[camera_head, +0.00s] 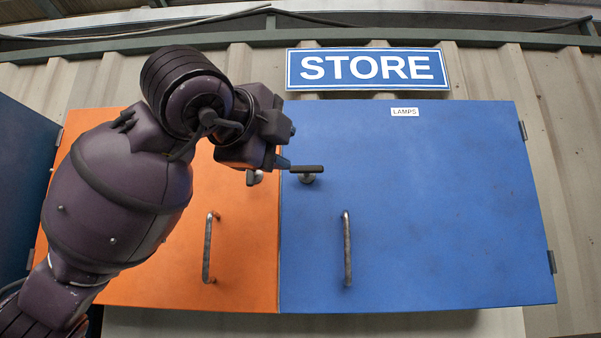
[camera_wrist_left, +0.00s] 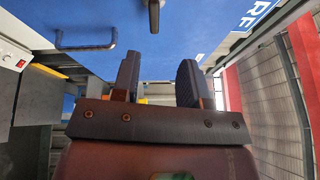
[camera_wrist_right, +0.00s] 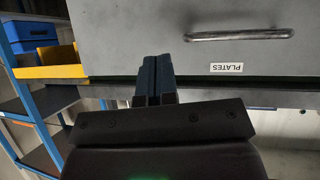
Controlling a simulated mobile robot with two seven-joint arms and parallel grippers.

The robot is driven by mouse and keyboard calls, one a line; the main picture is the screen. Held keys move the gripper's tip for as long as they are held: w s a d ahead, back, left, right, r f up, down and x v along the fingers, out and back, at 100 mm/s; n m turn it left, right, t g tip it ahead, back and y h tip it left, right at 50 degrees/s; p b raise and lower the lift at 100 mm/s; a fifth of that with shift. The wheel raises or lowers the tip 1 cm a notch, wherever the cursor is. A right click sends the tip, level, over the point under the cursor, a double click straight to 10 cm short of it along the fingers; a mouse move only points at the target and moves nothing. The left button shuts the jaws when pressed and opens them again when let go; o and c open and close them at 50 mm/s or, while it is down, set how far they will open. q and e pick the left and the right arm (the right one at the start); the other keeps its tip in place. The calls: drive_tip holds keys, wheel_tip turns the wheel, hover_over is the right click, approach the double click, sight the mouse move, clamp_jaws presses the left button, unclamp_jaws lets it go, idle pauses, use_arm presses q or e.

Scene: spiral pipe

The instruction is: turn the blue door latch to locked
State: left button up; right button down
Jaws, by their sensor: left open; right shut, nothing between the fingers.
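The blue door (camera_head: 420,210) is closed, and its latch (camera_head: 307,171) has a dark bar lying level across a metal stem near the door's upper left. The latch also shows at the top of the left wrist view (camera_wrist_left: 154,14), ahead of the fingers. My left gripper (camera_head: 283,163) is just left of the latch bar in the head view, close to it; I cannot tell if they touch. Its fingers are apart and empty in the left wrist view (camera_wrist_left: 160,80). My right gripper (camera_wrist_right: 153,78) is shut and empty, seen only in the right wrist view.
An orange door (camera_head: 245,245) adjoins on the left, its latch (camera_head: 254,178) partly hidden by my left gripper. Upright handles stand out from the orange door (camera_head: 208,247) and blue door (camera_head: 347,248). A grey drawer labelled PLATES (camera_wrist_right: 220,62) is before my right gripper.

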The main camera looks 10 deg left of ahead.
sight(305, 169)
use_arm(q)
drive_tip(key=w, duration=0.3)
drive_tip(key=w+d+n+p, duration=0.1)
drive_tip(key=w, duration=0.2)
drive_tip(key=w+n+p, duration=0.1)
drive_tip(key=w, duration=0.2)
drive_tip(key=shift+d+f+y, duration=0.15)
drive_tip(key=shift+d+y, duration=0.1)
drive_tip(key=shift+y, duration=0.15)
drive_tip(key=shift+w+d+f+p, duration=0.15)
drive_tip(key=shift+w+p, duration=0.25)
drive_tip(key=shift+w, duration=0.4)
clamp_jaws()
